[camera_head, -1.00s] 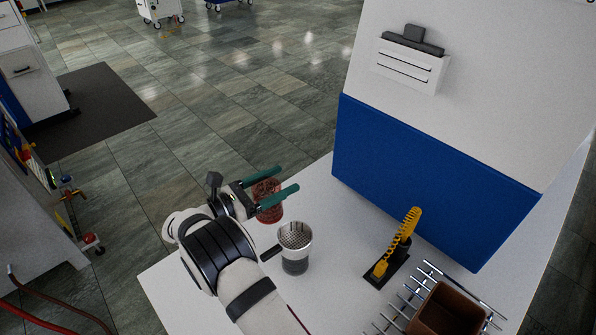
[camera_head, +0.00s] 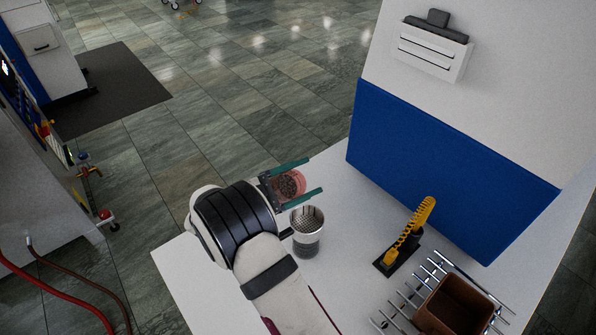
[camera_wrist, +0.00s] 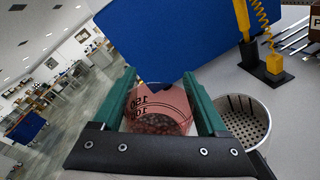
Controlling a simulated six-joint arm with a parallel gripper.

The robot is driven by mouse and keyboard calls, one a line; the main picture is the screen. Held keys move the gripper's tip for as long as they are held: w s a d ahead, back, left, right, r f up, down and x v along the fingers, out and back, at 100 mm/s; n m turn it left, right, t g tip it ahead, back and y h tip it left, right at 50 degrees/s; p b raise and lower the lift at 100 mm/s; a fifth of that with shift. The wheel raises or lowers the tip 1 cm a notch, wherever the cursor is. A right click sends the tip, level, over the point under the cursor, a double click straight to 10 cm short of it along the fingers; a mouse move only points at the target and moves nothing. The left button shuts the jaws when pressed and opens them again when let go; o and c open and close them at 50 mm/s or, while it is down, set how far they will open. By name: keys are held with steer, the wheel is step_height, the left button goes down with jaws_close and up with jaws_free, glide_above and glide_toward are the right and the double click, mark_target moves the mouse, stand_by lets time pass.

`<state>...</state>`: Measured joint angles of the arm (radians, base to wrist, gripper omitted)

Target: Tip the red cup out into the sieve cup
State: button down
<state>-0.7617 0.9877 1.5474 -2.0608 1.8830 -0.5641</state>
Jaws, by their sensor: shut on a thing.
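The red cup (camera_head: 291,184) is see-through and holds dark grains. My gripper (camera_head: 303,178) is shut on it, with a green finger on each side. In the head view the cup is above and just behind the sieve cup and looks slightly tilted. The red cup (camera_wrist: 158,108) also shows between the fingers in the wrist view, with its grains low inside.
A yellow coiled holder on a black base (camera_head: 408,236) stands right of the sieve cup. A metal rack (camera_head: 396,309) and a brown box (camera_head: 459,304) are at the front right. A blue and white wall (camera_head: 440,150) closes the back. The white table (camera_head: 345,262) is clear between them.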

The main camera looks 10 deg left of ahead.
steer(key=m, duration=0.2)
steer(key=s+d+m, duration=0.1)
steer(key=m, duration=0.1)
steer(key=s+d+f+m+y, duration=0.1)
steer(key=m, duration=0.2)
steer(key=shift+s+d+t, duration=0.2)
steer(key=shift+t, duration=0.2)
steer(key=m, duration=0.3)
steer(key=shift+s+d+m+y, duration=0.4)
steer(key=m, duration=0.2)
steer(key=m+t, duration=0.1)
steer(key=shift+s+d+f, duration=0.1)
steer(key=shift+s+d, duration=0.2)
steer(key=shift+y, duration=0.3)
stand_by(0.7)
step_height(320, 180, up, 6)
steer(key=n+g+h, duration=0.1)
steer(key=n+h, duration=0.2)
steer(key=n, duration=1.8)
steer(key=shift+g+h, duration=0.3)
